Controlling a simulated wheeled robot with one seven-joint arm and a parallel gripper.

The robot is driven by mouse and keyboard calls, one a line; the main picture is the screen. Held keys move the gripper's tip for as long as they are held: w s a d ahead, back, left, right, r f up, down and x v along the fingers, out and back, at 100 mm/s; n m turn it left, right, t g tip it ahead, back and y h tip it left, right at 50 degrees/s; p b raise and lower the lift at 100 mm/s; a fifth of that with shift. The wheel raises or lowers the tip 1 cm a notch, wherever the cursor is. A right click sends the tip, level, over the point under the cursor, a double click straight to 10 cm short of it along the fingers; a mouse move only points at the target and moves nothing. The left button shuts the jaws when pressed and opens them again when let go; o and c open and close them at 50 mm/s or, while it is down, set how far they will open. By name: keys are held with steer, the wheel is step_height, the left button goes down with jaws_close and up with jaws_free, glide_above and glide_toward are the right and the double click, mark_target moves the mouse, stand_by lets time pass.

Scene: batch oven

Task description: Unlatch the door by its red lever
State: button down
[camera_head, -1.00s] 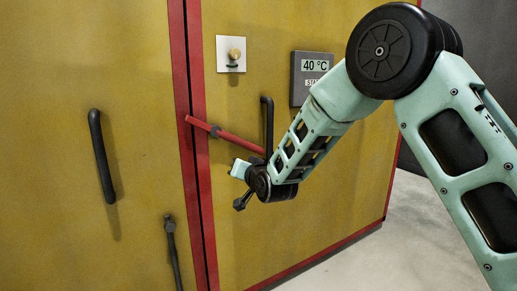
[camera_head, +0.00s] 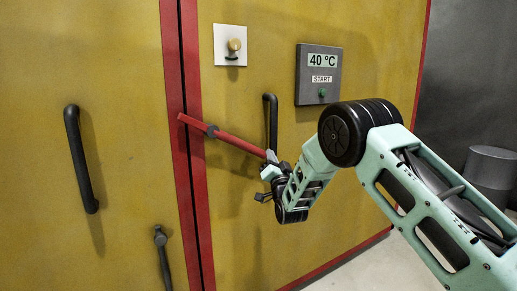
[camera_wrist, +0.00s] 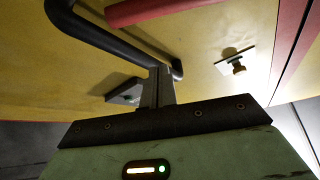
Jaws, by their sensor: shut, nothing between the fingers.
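The red lever (camera_head: 238,142) slants down to the right across the door seam. My gripper (camera_head: 271,157) is at the lever's lower right end, just below the right door's black handle (camera_head: 271,118). In the wrist view the fingers (camera_wrist: 161,75) are together and empty. The red lever (camera_wrist: 150,10) lies beyond them at the top, and the black handle (camera_wrist: 110,40) passes close by the fingertips. I cannot tell whether the fingers touch the lever or the handle.
The left door has a black handle (camera_head: 82,160) and a dark lower lever (camera_head: 163,258). A control panel (camera_head: 318,75) reading 40 °C with a START button and a white plate with a knob (camera_head: 234,46) are on the right door. A grey cylinder (camera_head: 490,170) stands at right.

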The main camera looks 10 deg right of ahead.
mark_target(256, 150)
steer(key=w+a+r+p, duration=0.1)
steer(key=w+a, duration=0.1)
steer(key=w, duration=0.7)
steer(key=shift+a, duration=0.2)
stand_by(0.3)
steer(key=shift+s+a+f+m+h+b, duration=0.1)
steer(key=shift+a+f+m+h+b, duration=0.15)
steer(key=shift+f+m+b, duration=0.2)
steer(key=shift+s+a+f+m+h+b, duration=0.1)
steer(key=shift+a+f+m+h+b, duration=0.1)
steer(key=shift+f+m+h, duration=0.25)
steer(key=shift+s+a+f+m+g+h+b, duration=0.5)
steer(key=shift+s+a+f+m+g+b, duration=0.65)
steer(key=shift+a+m, duration=1.1)
steer(key=shift+s+a+f+m+g+h+b, duration=0.45)
steer(key=shift+a+f+m+g+b, duration=0.4)
steer(key=shift+a+f+m+b, duration=1.3)
steer(key=shift+s+a+f+m+g+h+b, duration=0.6)
steer(key=shift+a+f+m+g+b, duration=0.35)
steer(key=shift+a+m, duration=1.35)
